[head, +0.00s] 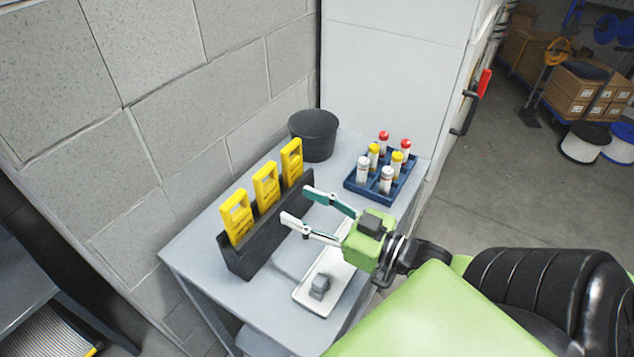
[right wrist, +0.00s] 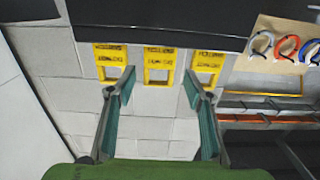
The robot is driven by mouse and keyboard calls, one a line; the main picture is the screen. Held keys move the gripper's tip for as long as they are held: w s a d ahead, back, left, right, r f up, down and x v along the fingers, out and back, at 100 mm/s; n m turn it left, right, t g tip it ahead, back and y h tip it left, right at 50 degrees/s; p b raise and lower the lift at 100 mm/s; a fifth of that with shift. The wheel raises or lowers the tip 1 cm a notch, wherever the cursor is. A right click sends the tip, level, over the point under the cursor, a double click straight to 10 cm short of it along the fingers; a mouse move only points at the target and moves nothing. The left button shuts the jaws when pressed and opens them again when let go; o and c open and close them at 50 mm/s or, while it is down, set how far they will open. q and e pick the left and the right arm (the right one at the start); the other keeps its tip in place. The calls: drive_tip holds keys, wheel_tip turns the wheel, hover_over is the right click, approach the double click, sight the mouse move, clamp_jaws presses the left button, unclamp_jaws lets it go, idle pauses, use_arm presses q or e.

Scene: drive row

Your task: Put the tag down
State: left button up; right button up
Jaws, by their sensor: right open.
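Three yellow tags stand upright in a black rack (head: 262,238) on a grey table: a near tag (head: 236,216), a middle tag (head: 266,185) and a far tag (head: 292,160). My right gripper (head: 296,206) is open and empty, to the right of the rack and apart from the tags. The right wrist view shows the three tags in a row, with the middle one (right wrist: 160,68) between my spread fingers (right wrist: 159,76). My left gripper is not in view.
A white tray (head: 308,302) with a small grey block (head: 319,287) lies below my right gripper. A blue rack (head: 369,198) of capped bottles and a dark round pot (head: 314,134) stand behind. A block wall borders the table on the left.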

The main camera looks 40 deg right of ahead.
drive_tip(key=shift+v, duration=1.35)
